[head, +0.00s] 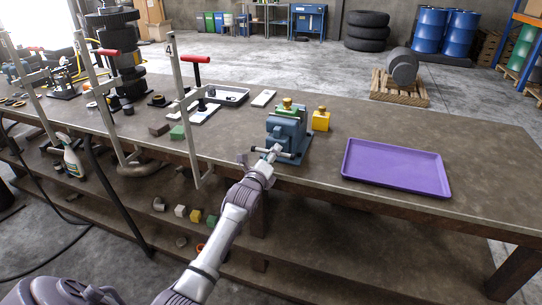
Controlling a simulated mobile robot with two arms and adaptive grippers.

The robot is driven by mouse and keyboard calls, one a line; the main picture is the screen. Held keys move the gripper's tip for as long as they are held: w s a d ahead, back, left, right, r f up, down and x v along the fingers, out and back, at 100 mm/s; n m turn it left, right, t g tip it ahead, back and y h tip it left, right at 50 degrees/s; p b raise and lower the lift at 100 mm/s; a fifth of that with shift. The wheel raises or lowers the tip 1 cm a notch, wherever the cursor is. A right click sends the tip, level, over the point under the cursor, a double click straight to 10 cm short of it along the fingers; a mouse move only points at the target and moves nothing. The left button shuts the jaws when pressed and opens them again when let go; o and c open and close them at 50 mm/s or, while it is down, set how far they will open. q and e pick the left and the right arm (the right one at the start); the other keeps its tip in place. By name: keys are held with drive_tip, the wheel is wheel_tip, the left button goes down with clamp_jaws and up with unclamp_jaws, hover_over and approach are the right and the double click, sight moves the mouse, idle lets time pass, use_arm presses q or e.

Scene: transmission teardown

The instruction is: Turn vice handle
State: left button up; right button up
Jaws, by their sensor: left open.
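A blue-grey bench vice (290,132) stands near the front edge of the workbench, left of the purple tray. My left gripper (271,156) reaches up from below to the handle. Its fingers are open, close to the middle of the bar. I cannot tell whether they touch it. A green block with a yellow top (287,108) sits at the top of the vice, in or on its jaws. My right gripper is not in view.
An empty purple tray (397,167) lies right of the vice. A yellow block (321,120) stands just behind it on the right. A tall clamp with a red handle (188,115) stands at the bench edge on the left. The bench top (480,150) is clear around the tray.

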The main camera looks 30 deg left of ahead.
use_arm(q)
clamp_jaws()
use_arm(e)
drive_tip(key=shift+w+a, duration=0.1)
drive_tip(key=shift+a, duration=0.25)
use_arm(q)
drive_tip(key=shift+m, duration=0.3)
